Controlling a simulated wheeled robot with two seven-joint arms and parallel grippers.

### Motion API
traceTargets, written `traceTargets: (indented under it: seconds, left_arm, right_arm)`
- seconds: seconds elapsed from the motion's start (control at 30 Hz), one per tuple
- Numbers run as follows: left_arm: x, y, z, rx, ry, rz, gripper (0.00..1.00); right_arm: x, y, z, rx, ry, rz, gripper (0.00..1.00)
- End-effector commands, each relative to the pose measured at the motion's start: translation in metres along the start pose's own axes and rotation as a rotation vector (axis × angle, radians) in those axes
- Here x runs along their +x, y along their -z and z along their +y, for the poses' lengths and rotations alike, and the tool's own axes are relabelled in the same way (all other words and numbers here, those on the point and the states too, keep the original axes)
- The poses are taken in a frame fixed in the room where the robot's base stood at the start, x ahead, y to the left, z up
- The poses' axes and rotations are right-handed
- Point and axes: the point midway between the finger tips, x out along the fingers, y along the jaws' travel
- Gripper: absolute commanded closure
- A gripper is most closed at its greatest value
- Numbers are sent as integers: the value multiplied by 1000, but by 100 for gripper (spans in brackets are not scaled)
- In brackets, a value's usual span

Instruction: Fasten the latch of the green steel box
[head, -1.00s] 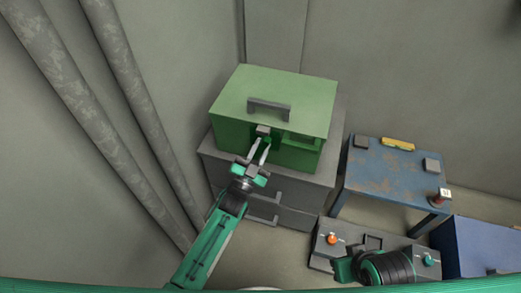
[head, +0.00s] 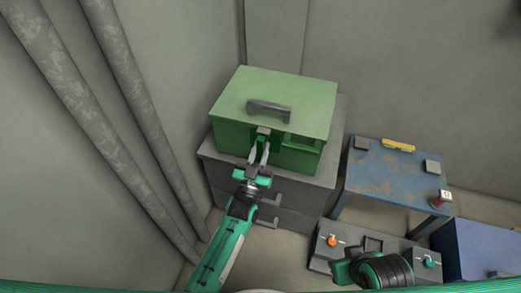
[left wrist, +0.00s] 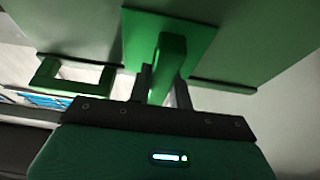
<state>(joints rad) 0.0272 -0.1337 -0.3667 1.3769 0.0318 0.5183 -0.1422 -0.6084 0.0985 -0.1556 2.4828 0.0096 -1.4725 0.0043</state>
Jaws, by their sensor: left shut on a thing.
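The green steel box (head: 233,132) stands with its lid down, a grey carry handle (head: 269,110) on top. On its front, under a small grey catch (head: 263,131), is the green latch lever (head: 260,143); it also shows in the left wrist view (left wrist: 166,62), standing out from a green plate. My left gripper (head: 259,156) is at the box front with its two fingers on either side of the lever, shut on it. The fingers hide part of the latch in the head view. My right arm (head: 385,270) is low at the right; its fingers cannot be made out.
The box sits on a grey drawer cabinet (head: 325,180). To the right are a worn blue table (head: 385,175), a grey control panel (head: 345,252) with an orange knob (head: 332,241), and a blue bin (head: 485,250). Large pipes (head: 75,100) run down the left wall.

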Motion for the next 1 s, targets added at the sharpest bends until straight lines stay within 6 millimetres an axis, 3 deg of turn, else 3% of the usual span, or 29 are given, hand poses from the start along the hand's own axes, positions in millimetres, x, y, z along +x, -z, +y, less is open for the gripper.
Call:
traceTargets:
  seconds: [0.2,0.23,0.33,0.73,0.87,1.0]
  left_arm:
    - [-2,-2,0,-3,0,-4,100]
    - [-2,-2,0,-3,0,-4,78]
    - [-1,-2,0,-2,0,-4,58]
    - [-8,-1,0,0,0,-3,58]
    - [-29,-1,0,0,0,-5,58]
    - [-62,-1,0,0,0,-6,58]
  right_arm:
    - [0,0,0,0,0,1,64]
    - [0,0,0,0,0,1,64]
    - [0,0,0,0,0,2,64]
    - [-1,1,0,0,-1,3,64]
    - [-2,0,1,1,-3,-9,64]
    - [-4,-1,2,2,-7,-18,64]
